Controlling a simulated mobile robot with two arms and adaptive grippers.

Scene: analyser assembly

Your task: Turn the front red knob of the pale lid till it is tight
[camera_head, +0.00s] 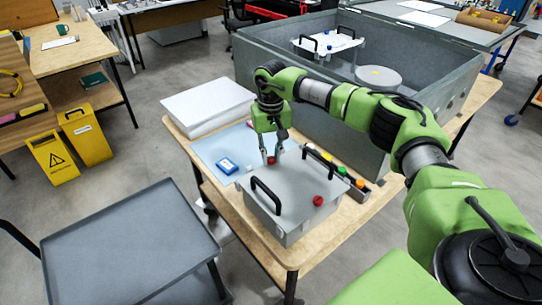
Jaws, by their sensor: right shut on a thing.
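The pale lid (285,205) is a light grey box-like cover with a black handle (265,195) on the left and another on the right. It lies on the wooden table. One red knob (318,201) stands on its near right part, clear of any gripper. My right gripper (273,155) points down at the lid's far edge. Its fingers are shut on another red knob (271,160), which they partly hide. How tight either knob is cannot be seen. My left gripper is not in view.
A large grey open container (300,112) stands behind. A grey cart (128,245) is at the left front.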

